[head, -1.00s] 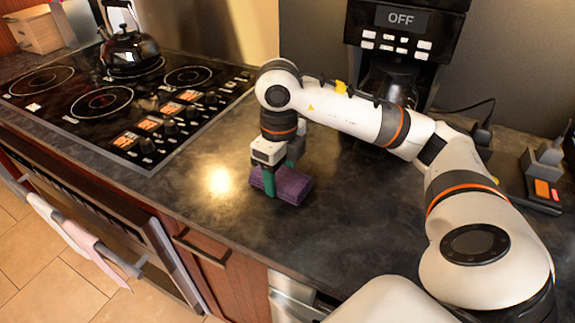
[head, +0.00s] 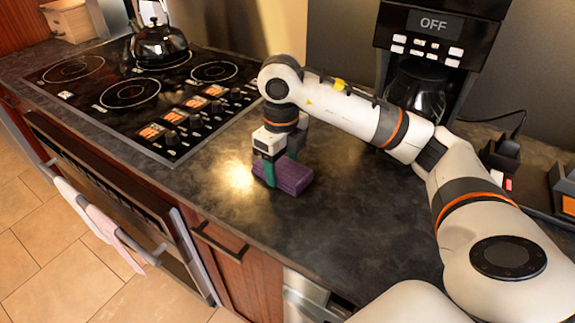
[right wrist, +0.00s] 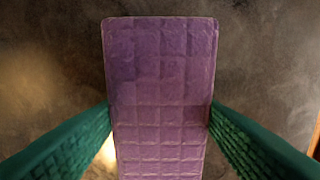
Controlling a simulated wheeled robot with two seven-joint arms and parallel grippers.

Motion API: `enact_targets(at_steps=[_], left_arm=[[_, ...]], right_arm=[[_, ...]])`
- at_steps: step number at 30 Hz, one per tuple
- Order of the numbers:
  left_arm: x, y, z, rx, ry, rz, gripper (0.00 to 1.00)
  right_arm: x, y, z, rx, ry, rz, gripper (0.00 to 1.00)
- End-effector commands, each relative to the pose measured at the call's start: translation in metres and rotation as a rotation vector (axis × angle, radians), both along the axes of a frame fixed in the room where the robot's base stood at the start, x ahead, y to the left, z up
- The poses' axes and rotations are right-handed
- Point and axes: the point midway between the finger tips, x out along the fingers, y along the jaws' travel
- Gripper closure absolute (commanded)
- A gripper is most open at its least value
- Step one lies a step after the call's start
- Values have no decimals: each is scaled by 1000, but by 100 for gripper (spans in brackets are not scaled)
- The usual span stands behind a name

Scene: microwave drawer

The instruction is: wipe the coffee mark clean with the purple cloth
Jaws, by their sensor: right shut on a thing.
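The purple cloth (head: 291,178) is a folded, quilted block at the counter surface, left of the coffee machine. My right gripper (head: 271,176) is shut on the cloth, with a green finger against its near side. In the right wrist view the cloth (right wrist: 160,75) lies between the two green fingers (right wrist: 159,118), its length running away from the camera. I cannot tell whether the cloth presses on the counter or is just above it. No coffee mark can be made out; it may be under the cloth or arm. My left gripper is not in view.
The dark stone counter (head: 335,225) is clear in front of the cloth. A black cooktop (head: 150,95) with a kettle (head: 160,42) is at left. A coffee machine (head: 425,65) stands behind my right arm. A towel (head: 112,235) hangs on the oven handle.

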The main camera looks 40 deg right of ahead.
Motion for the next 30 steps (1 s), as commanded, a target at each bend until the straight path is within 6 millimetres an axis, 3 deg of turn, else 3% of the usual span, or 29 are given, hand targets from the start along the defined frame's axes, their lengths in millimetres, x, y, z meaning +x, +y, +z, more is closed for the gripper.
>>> enact_targets(at_steps=[8,30], left_arm=[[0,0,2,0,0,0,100],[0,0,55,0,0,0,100]], right_arm=[[0,0,2,0,1,0,71],[0,0,75,0,0,-1,71]])
